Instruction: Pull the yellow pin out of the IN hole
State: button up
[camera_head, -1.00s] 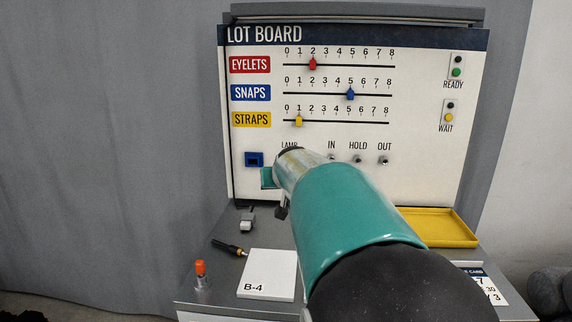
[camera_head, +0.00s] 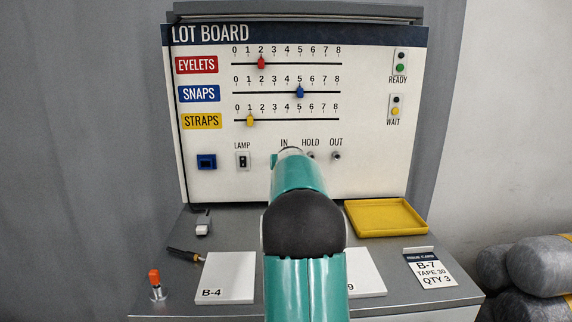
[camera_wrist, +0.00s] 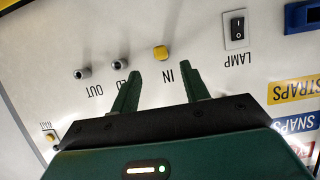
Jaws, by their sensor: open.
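The yellow pin (camera_wrist: 161,53) sits in the hole by the IN label (camera_wrist: 169,75) in the wrist view, where the board appears upside down. My gripper (camera_wrist: 161,72) is open, its green fingers on either side of the IN label. The pin shows just beyond the fingertips, between their lines. I see no contact. In the head view my arm covers the pin and the gripper; only the IN label (camera_head: 284,143) shows above it.
The HOLD socket (camera_wrist: 121,66) and OUT socket (camera_wrist: 82,73) are beside the pin; the left finger is close to HOLD. The LAMP switch (camera_wrist: 237,29) is on the other side. Below the board are a yellow tray (camera_head: 386,233), a B-4 card (camera_head: 228,272) and an orange-topped plunger (camera_head: 155,280).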

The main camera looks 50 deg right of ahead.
jog(key=shift+x, duration=2.95)
grip_shut()
jog(key=shift+a, duration=0.1)
jog(key=shift+s+a, duration=0.25)
jog(key=shift+s, duration=0.05)
jog(key=shift+s+a, duration=0.6)
jog(key=shift+a, duration=0.1)
jog(key=shift+s+a, duration=1)
jog(key=shift+a, duration=0.25)
